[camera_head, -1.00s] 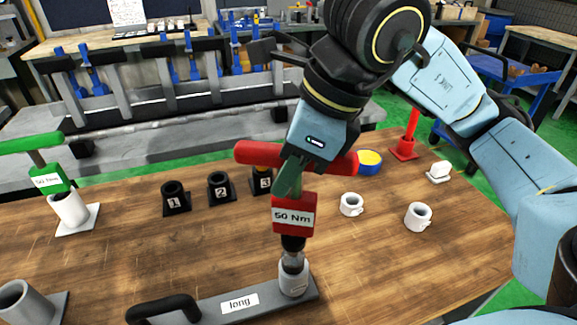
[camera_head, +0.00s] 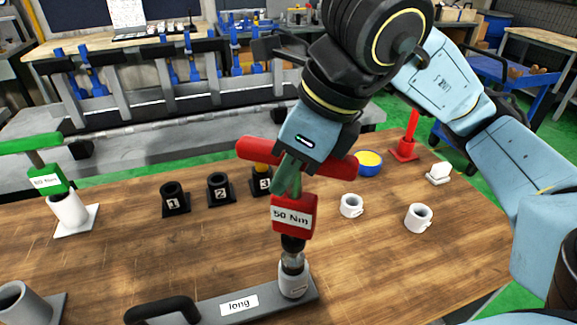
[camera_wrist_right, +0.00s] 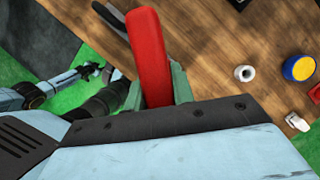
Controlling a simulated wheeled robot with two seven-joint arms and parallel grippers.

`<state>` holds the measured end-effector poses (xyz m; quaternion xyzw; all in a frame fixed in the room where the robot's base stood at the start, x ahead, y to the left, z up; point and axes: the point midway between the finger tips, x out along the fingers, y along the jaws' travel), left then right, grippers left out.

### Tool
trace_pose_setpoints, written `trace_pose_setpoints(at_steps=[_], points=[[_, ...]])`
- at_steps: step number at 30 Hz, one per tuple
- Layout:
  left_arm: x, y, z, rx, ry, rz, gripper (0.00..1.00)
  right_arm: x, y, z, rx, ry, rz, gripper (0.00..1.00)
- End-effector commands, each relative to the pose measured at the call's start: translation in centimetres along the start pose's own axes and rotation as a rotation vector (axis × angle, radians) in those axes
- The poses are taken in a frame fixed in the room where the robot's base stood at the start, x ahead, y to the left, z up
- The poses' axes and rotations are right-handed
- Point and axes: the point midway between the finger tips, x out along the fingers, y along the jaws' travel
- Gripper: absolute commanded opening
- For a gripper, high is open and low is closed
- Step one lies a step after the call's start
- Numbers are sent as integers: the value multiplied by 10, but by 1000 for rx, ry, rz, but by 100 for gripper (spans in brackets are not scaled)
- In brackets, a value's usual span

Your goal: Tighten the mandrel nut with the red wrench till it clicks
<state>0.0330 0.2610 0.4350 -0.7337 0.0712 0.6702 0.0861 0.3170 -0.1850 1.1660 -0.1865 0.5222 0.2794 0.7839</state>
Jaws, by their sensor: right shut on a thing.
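The red T-handled wrench (camera_head: 293,216), labelled 50 Nm, stands near upright with a slight tilt. Its socket end is down at the mandrel nut (camera_head: 293,259), on the white collar (camera_head: 293,281) of the fixture labelled "long" (camera_head: 238,304). The right wrist view shows the red handle (camera_wrist_right: 150,55) between the green fingers. The nut is mostly hidden by the socket, and I cannot tell how fully it is seated.
A green 50 Nm wrench (camera_head: 48,180) stands in a white holder at left. Black holders (camera_head: 175,199) numbered 1, 2 and 3 stand behind. White collars (camera_head: 418,217), a yellow-topped blue pot (camera_head: 369,163) and a red stand (camera_head: 404,149) lie right. The black fixture handle (camera_head: 163,308) is in front.

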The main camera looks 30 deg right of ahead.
Motion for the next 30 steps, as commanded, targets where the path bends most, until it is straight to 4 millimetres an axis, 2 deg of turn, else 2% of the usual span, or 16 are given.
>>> trace_pose_setpoints(at_steps=[5,10,30], points=[[5,-2,1,1,0,-2,34,3,1,-3,-41,13,20,0],[2,-2,0,1,0,-3,34,-1,1,-1,-47,13,21,0],[-26,-3,-2,1,0,-2,34,-39,0,16,-44,0,18,0]])
